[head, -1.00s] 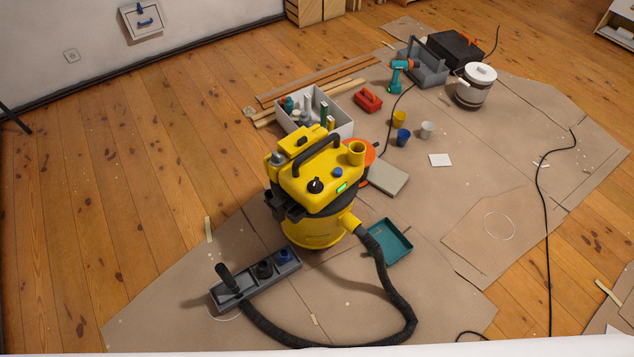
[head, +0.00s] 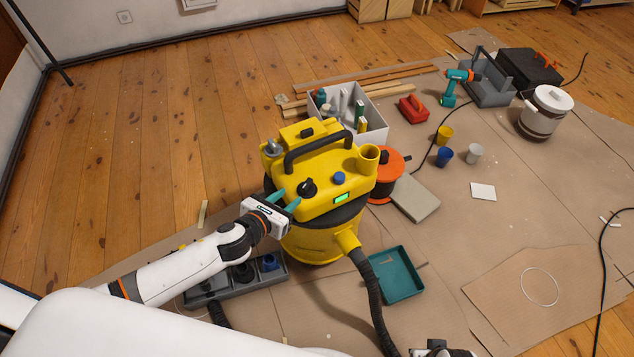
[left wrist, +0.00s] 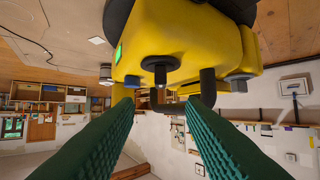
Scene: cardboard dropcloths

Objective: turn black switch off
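The black switch (head: 306,187) is a round knob on the front slope of the yellow vacuum (head: 325,240), beside a blue knob (head: 339,178) and a lit green display (head: 341,197). In the left wrist view the black switch (left wrist: 160,68) stands out from the yellow body, above the gap between my fingers. My left gripper (head: 287,201) is just left of and below the switch, its teal fingers spread with nothing between them. The left wrist view also shows the open left gripper (left wrist: 160,98). Part of my right gripper (head: 440,350) shows at the bottom edge; its fingers are not clear.
The black handle (head: 318,150) arches over the vacuum's top. A grey accessory tray (head: 268,277) lies under my left arm. The hose (head: 372,300) runs down from the vacuum's front. A teal tray (head: 398,275) and an orange reel (head: 388,165) are to the right.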

